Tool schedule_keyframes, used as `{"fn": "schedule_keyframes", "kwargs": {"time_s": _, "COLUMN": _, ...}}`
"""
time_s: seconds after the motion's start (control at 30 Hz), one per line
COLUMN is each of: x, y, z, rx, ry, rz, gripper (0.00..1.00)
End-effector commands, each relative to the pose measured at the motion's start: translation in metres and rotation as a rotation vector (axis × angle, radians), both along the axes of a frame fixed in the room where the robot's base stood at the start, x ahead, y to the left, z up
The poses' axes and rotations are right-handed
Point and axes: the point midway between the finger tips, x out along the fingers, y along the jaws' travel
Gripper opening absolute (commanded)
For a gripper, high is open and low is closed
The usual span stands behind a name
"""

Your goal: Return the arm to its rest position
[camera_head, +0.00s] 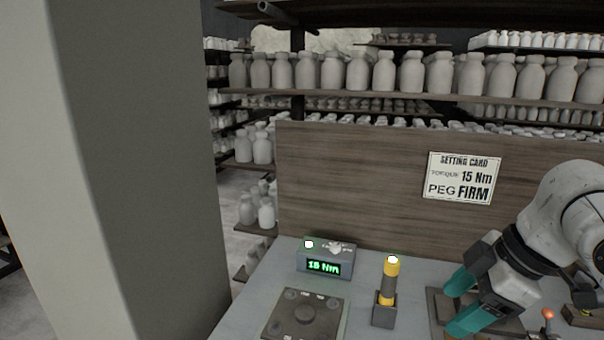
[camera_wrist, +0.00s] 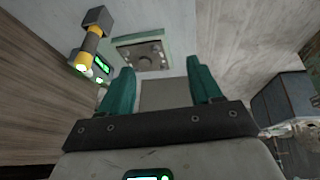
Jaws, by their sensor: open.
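My gripper (camera_head: 463,299) is at the lower right of the head view, angled down to the left over the table, with teal fingers. In the wrist view my gripper (camera_wrist: 163,90) shows its two fingers spread apart with nothing between them. A grey plate lies on the table by the fingers. To the left a yellow and dark tool (camera_head: 389,285) stands upright in a small block holder, apart from my gripper. The tool also shows at the upper left of the wrist view (camera_wrist: 92,42).
A display box (camera_head: 325,267) reads 15 Nm. A square plate with a round knob (camera_head: 304,316) lies in front of it. A wooden back panel (camera_head: 345,180) carries a setting card (camera_head: 462,178) reading 15 Nm, peg firm. A pillar (camera_head: 150,170) stands left. An orange-tipped lever (camera_head: 548,315) is at right.

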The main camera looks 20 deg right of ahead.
Motion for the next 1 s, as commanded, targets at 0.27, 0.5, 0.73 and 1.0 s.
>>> {"fn": "schedule_keyframes", "kwargs": {"time_s": 0.27, "x": 0.045, "y": 0.058, "z": -0.018, "rx": 0.259, "ry": -0.137, "rz": -0.137, "gripper": 0.64}}
{"fn": "schedule_keyframes", "kwargs": {"time_s": 0.5, "x": 0.051, "y": 0.095, "z": -0.08, "rx": 0.44, "ry": -0.101, "rz": -0.354, "gripper": 0.64}}
{"fn": "schedule_keyframes", "kwargs": {"time_s": 0.73, "x": 0.011, "y": 0.118, "z": -0.177, "rx": 0.466, "ry": 0.051, "rz": -0.59, "gripper": 0.64}}
{"fn": "schedule_keyframes", "kwargs": {"time_s": 1.0, "x": -0.1, "y": 0.111, "z": -0.293, "rx": 0.26, "ry": 0.262, "rz": -0.834, "gripper": 0.64}}
